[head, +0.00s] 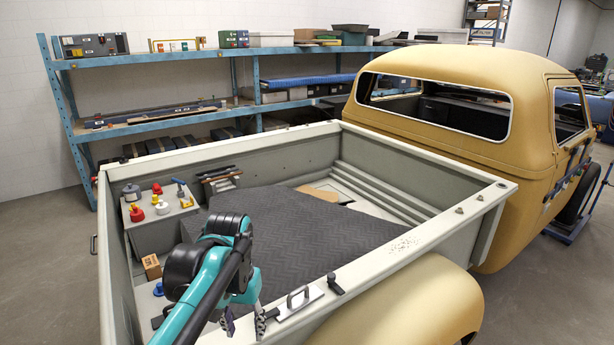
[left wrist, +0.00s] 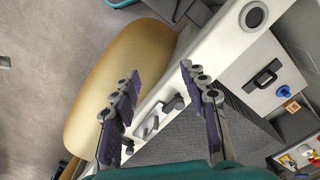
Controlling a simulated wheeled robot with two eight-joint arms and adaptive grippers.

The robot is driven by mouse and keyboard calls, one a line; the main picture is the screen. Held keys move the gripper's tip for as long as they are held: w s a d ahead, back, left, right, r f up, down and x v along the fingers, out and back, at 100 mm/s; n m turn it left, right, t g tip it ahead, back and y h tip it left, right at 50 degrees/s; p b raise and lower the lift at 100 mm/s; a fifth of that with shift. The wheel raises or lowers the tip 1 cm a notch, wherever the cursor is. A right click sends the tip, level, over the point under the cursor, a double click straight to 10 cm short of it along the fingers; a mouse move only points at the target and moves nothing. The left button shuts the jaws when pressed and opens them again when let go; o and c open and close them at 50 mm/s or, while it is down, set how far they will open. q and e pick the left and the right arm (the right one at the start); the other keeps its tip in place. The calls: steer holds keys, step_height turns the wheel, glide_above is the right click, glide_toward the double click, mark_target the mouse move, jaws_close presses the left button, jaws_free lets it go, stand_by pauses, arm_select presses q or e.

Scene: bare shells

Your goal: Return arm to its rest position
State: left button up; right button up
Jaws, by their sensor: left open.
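My left arm reaches in from the lower left of the head view. My left gripper (head: 245,322) points down by the near side wall of the truck bed, close to a metal handle plate (head: 299,302). In the left wrist view, the two fingers of the left gripper (left wrist: 160,80) stand apart with nothing between them. The handle plate (left wrist: 150,124) shows there between and beyond the fingers. I cannot tell how high the fingertips are above the wall. My right gripper is not in view.
The pickup bed wall (head: 440,228) and yellow fender (head: 410,305) lie right of the arm. A dark mat (head: 300,225) covers the bed floor. A grey box (head: 160,215) with red and yellow knobs stands in the bed's left part. Blue shelves (head: 155,122) stand behind.

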arm_select(q)
steer(key=s+a+f+t+b, duration=0.1)
steer(key=s+f+t+b, duration=0.1)
steer(key=f+b, duration=0.4)
steer(key=s+a+f+n+t+b, duration=0.1)
steer(key=s+f+b, duration=0.4)
steer(key=f, duration=0.6)
steer(key=s+a+f+t+b, duration=0.2)
steer(key=s+f+t+b, duration=0.1)
steer(key=f+b, duration=0.4)
steer(key=shift+s+a+f+t, duration=0.4)
steer(key=shift+f+t, duration=0.2)
steer(key=shift+f, duration=0.25)
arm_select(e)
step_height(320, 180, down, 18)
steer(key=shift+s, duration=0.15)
